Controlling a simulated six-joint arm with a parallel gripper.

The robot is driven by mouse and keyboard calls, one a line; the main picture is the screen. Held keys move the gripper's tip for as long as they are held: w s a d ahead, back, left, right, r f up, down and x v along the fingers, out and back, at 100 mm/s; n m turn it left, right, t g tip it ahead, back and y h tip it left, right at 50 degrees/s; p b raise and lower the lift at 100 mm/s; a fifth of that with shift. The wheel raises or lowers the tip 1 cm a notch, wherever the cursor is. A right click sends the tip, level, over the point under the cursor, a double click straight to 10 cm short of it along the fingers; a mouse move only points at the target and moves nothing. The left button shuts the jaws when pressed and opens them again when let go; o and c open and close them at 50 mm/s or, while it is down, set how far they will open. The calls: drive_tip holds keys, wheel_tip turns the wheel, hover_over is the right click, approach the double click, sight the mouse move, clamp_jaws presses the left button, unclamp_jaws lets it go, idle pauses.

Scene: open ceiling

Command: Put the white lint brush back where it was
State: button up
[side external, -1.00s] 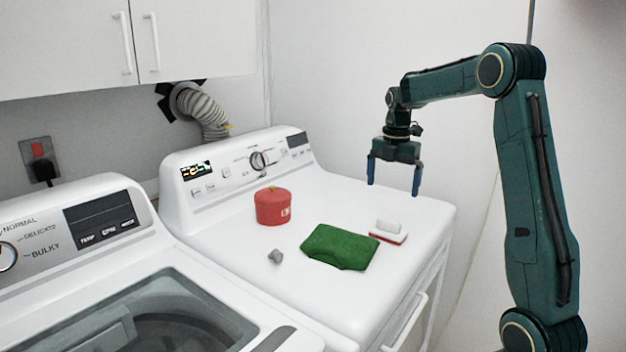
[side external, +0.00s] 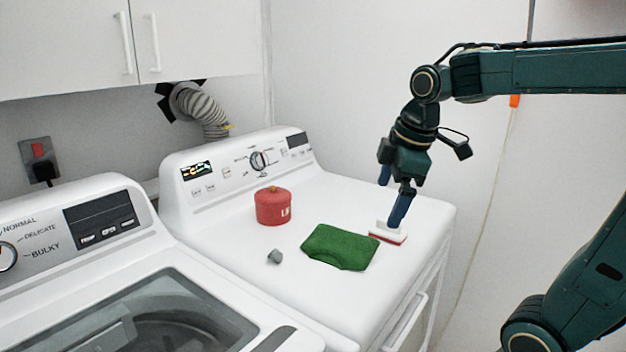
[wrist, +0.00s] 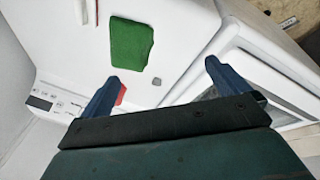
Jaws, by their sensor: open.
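The white lint brush (side external: 388,237), with a red lower edge, lies on the dryer top (side external: 290,285) right of the green cloth (side external: 338,247). My gripper (side external: 394,205) is open and tilted. In the side view its lower finger overlaps the brush handle and hides part of it; I see no grip on the brush. In the wrist view my gripper (wrist: 160,70) has its fingers wide apart with nothing held. A white piece with a red edge at the top left there looks like the brush (wrist: 88,12), away from the fingers.
A red canister (side external: 273,206) stands behind the cloth. A small grey lump (side external: 275,257) lies left of the cloth. The dryer's control panel (side external: 240,165) rises at the back. A washer (side external: 150,310) stands at the left. The dryer's front left surface is clear.

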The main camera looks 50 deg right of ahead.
drive_tip(key=s+a+f+m+t, duration=0.2)
drive_tip(key=s+a+f+m, duration=0.1)
drive_tip(key=s+a+m, duration=0.4)
drive_tip(key=shift+s+a+f+y, duration=0.25)
drive_tip(key=shift+s+y, duration=0.15)
drive_tip(key=shift+s, duration=0.9)
